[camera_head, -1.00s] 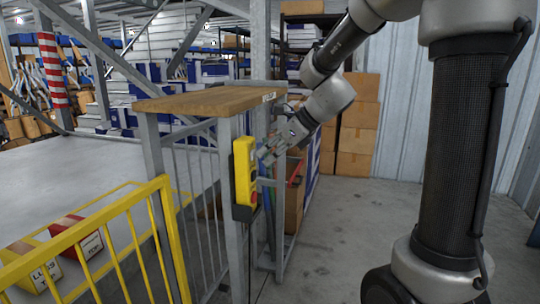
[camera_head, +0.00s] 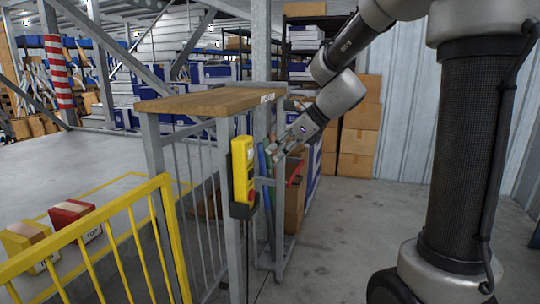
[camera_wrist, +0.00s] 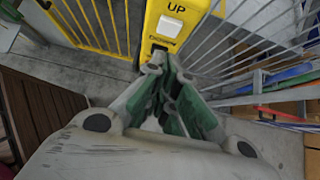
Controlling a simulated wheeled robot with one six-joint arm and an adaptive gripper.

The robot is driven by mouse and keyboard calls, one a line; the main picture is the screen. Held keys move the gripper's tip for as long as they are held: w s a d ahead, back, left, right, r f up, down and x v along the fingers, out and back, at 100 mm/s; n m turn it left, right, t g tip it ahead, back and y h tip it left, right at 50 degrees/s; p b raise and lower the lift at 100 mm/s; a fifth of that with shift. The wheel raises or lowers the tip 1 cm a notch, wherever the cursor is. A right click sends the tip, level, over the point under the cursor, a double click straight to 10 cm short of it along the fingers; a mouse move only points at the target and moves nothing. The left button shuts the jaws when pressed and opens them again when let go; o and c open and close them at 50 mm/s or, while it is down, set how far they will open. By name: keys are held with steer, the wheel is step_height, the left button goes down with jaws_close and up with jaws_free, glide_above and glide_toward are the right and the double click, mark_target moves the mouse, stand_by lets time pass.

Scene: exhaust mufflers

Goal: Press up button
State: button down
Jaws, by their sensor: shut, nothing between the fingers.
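The yellow control box (camera_head: 243,170) hangs on the grey post under the wooden shelf. In the wrist view the box (camera_wrist: 151,46) shows the word UP above a white square up button (camera_wrist: 171,27), with a DOWN label below it. The lower part of the box is hidden behind my fingers. My gripper (camera_head: 272,152) is shut and empty, just right of the box, with a gap between them in the head view. In the wrist view the fingertips (camera_wrist: 160,66) lie below the up button, and the button face is uncovered.
A yellow railing (camera_head: 120,228) stands left of the post. Behind it, a yellow box and a red box (camera_head: 73,213) sit on a grey platform (camera_head: 95,170). Grey bars (camera_head: 200,180) flank the control box. Bare floor (camera_head: 340,235) lies to the right.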

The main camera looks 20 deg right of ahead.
steer(key=v, duration=0.8)
steer(key=shift+d+r, duration=0.1)
steer(key=shift+d, duration=0.05)
steer(key=s+d+f+n+h, duration=0.2)
steer(key=s+n, duration=0.5)
steer(key=n, duration=0.1)
steer(key=s+d+f+n+h, duration=0.2)
steer(key=s+d+n, duration=0.1)
steer(key=s+n, duration=0.5)
steer(key=s+d+f+n+h, duration=0.3)
steer(key=s+n, duration=0.5)
steer(key=n, duration=0.1)
steer(key=shift+d+g, duration=0.2)
steer(key=shift+g, duration=0.2)
stand_by(2.6)
